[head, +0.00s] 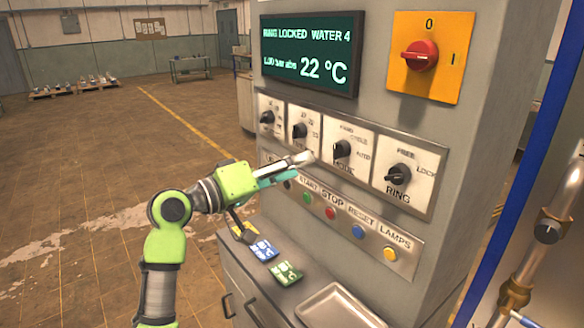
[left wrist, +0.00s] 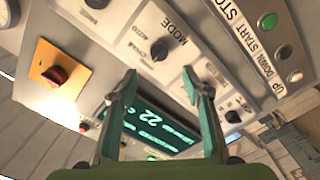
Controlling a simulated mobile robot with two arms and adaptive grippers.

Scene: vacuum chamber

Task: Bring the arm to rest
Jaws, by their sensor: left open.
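My left arm, green and dark grey, reaches in from the lower left in the head view. Its gripper (head: 301,163) is in front of the control panel (head: 455,60), over the lower left of the row of knobs. In the left wrist view, the two teal fingers of the left gripper (left wrist: 160,78) are apart, with nothing between them. Beyond them are the MODE knob (left wrist: 160,48) and the lit display (left wrist: 160,132). I cannot tell whether a fingertip touches the panel. My right gripper is not in view.
The RING knob (head: 398,175) and the red rotary switch (head: 420,55) are on the panel. Coloured buttons line its lower edge. Below are a blue card (head: 262,250), a green card (head: 286,273) and a metal tray (head: 340,308). The floor at left is open.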

